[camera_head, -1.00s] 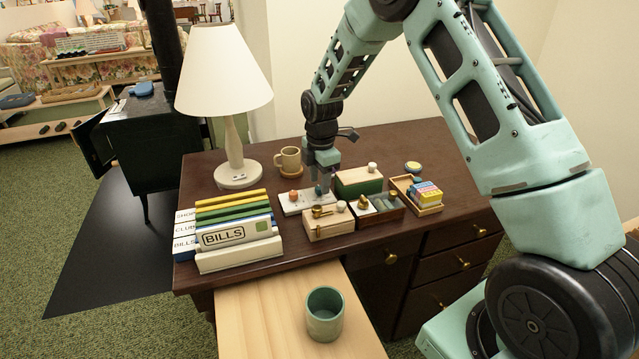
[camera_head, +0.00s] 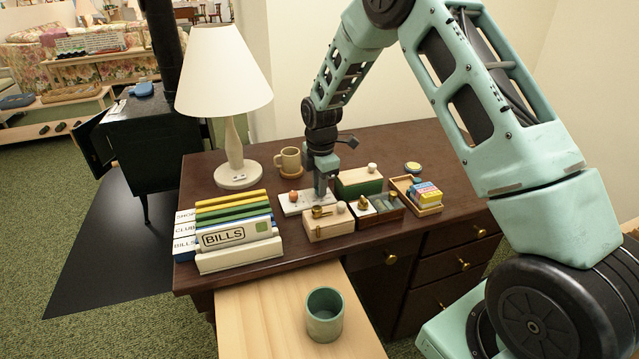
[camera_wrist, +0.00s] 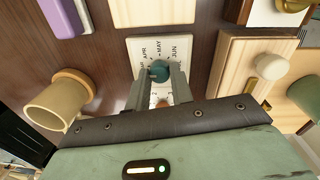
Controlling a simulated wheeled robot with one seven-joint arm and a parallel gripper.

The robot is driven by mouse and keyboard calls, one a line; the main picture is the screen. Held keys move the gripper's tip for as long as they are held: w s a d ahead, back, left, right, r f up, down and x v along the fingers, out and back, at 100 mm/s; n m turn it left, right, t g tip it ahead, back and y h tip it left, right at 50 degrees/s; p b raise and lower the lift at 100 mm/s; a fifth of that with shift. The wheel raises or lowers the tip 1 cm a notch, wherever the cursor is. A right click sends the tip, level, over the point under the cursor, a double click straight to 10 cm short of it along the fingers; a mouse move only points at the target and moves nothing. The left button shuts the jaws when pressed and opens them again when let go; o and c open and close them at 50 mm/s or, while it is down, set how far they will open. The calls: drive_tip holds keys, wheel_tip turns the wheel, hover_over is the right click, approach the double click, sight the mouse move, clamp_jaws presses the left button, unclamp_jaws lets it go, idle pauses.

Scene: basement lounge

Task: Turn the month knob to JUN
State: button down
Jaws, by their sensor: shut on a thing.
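The month knob is a teal knob (camera_wrist: 160,70) on a white dial plate (camera_wrist: 143,44) in the wrist view. APR, MAY and JUN are printed around its upper side; which label it points to is too small to tell. My gripper (camera_wrist: 161,76) is shut on the knob, a finger on each side. In the head view my gripper (camera_head: 320,194) reaches down to the right end of the white panel (camera_head: 290,209) and hides most of the knob. An orange knob (camera_head: 294,196) stands on the panel's left part, and part of it shows between my fingers in the wrist view (camera_wrist: 163,102).
A beige mug (camera_head: 289,158) stands behind the panel. A green box (camera_head: 358,184) is to the right, and a wooden box (camera_head: 328,228) with a brass knob is in front. File folders (camera_head: 236,237) and a lamp (camera_head: 238,175) stand left. The back right desktop is clear.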

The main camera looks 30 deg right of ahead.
drive_tip(key=m+p, duration=0.1)
drive_tip(key=m, duration=0.2)
drive_tip(key=m+p, duration=0.1)
drive_tip(key=m, duration=0.3)
drive_tip(key=m+p, duration=0.1)
drive_tip(key=m, duration=0.5)
drive_tip(key=shift+h+p, duration=0.3)
drive_tip(key=shift+p, duration=0.05)
drive_tip(key=m+p, duration=0.1)
drive_tip(key=m, duration=0.5)
drive_tip(key=shift+w+m+g, duration=0.1)
drive_tip(key=shift+m+g, duration=0.3)
drive_tip(key=m+p, duration=0.1)
drive_tip(key=m, duration=0.5)
drive_tip(key=shift+m+p, duration=0.3)
drive_tip(key=c, duration=1.2)
unclamp_jaws()
